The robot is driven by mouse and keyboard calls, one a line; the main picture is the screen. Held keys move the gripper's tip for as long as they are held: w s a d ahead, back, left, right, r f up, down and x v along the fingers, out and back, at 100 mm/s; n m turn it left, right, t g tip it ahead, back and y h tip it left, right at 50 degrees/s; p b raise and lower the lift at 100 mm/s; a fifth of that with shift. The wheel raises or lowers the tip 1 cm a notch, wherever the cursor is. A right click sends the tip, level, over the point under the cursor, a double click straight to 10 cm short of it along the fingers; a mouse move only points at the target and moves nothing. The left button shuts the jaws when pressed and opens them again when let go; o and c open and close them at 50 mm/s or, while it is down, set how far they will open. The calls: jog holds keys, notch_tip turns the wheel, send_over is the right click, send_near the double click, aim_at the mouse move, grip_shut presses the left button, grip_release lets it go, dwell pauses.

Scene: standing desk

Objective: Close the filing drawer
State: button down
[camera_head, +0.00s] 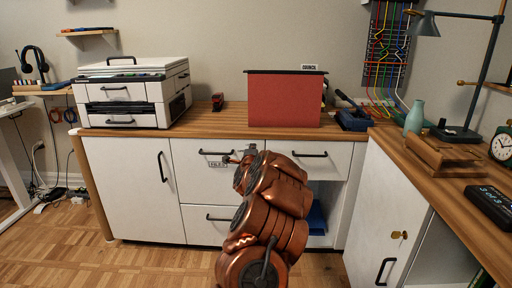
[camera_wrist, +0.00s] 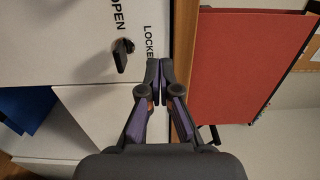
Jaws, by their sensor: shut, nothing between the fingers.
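The filing drawer (camera_head: 195,172) is the white upper drawer left of centre in the head view, with a dark bar handle (camera_head: 216,152) and a small label (camera_head: 219,164). Its front looks about flush with the cabinet; a small gap cannot be ruled out. In the wrist view its white face (camera_wrist: 60,35) carries a dark lock knob (camera_wrist: 122,54) and the words OPEN and LOCKED. My gripper (camera_wrist: 160,66) is shut and empty, its tips beside LOCKED near the desktop edge. Contact is unclear. In the head view my arm hides the drawer's right part.
A red folder (camera_head: 284,98) stands on the wooden desktop (camera_head: 225,121). A printer (camera_head: 135,92) is at left. A white drawer (camera_head: 325,157) and an open bay with a blue item (camera_head: 317,218) lie to the right. A side cabinet (camera_head: 385,215) bounds the right. The left floor is clear.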

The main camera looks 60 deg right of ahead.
jog(key=p+v, duration=0.2)
jog(key=v, duration=0.8)
jog(key=shift+a, duration=0.2)
jog(key=shift+s+f, duration=0.1)
jog(key=shift+f, duration=0.05)
